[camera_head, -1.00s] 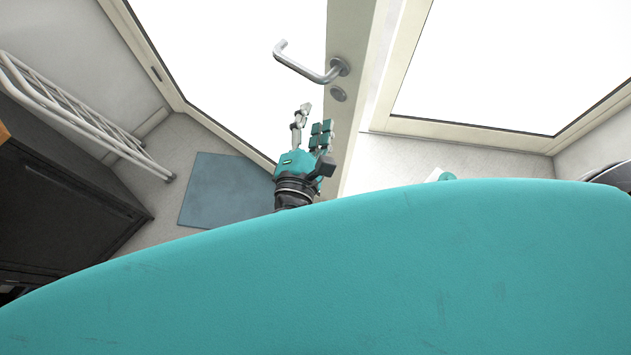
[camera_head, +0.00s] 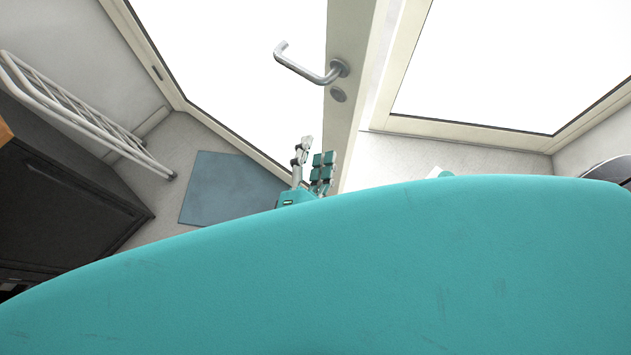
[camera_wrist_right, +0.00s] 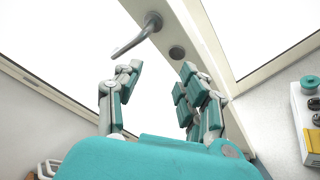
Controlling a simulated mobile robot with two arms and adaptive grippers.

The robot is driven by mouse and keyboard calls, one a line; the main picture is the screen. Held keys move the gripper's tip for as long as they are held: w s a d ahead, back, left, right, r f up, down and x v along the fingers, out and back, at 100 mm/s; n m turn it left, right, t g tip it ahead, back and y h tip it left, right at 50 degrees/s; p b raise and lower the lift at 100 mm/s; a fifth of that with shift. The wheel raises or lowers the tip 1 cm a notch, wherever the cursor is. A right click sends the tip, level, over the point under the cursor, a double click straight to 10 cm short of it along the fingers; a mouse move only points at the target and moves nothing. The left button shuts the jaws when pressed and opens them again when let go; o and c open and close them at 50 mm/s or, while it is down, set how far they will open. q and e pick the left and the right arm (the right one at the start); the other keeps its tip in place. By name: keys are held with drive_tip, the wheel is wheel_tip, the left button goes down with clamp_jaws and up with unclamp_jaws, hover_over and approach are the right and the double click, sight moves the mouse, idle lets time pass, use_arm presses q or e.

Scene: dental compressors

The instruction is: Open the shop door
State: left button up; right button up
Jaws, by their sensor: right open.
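The shop door (camera_head: 347,50) has a pale frame and a bright white pane. Its silver lever handle (camera_head: 308,66) points left, with a round lock (camera_head: 338,95) just below it. My right gripper (camera_head: 311,158) is open and empty, below the handle and apart from it; my teal body hides its lower part. In the right wrist view my right gripper (camera_wrist_right: 160,88) has its fingers spread, with the handle (camera_wrist_right: 136,38) beyond the fingertips, above the gap between them. The lock (camera_wrist_right: 177,53) also shows there. My left gripper is not in view.
A blue-grey mat (camera_head: 228,188) lies on the floor near the door. A bright window (camera_head: 500,65) is right of the door. A white box with a teal knob (camera_wrist_right: 308,105) is at right.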

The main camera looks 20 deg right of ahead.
drive_tip(key=s+a+p, duration=0.1)
drive_tip(key=s, duration=0.5)
drive_tip(key=shift+a+r, duration=0.2)
drive_tip(key=shift+r, duration=0.1)
idle(0.3)
drive_tip(key=shift+p, duration=0.45)
drive_tip(key=shift+c, duration=0.4)
